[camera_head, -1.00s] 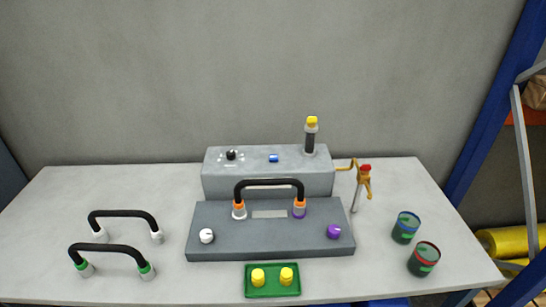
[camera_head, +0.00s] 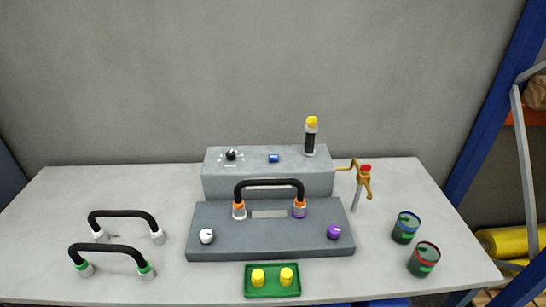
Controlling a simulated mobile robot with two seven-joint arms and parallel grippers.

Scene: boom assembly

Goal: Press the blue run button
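The blue run button (camera_head: 273,158) sits on top of the grey control box (camera_head: 268,182) at the back of the table. A black knob (camera_head: 231,155) is to its left on the same box, and a dark post with a yellow top (camera_head: 311,137) stands at the box's right end. Nothing touches or covers the button. Neither of my grippers shows in the head view.
A dark grey base (camera_head: 270,241) with a black-and-orange handle stands before the box. Two black handles (camera_head: 124,214) (camera_head: 112,248) lie left. A green tray (camera_head: 272,293) is in front. An orange crank tool (camera_head: 363,181) and two cans (camera_head: 405,228) (camera_head: 423,260) are right.

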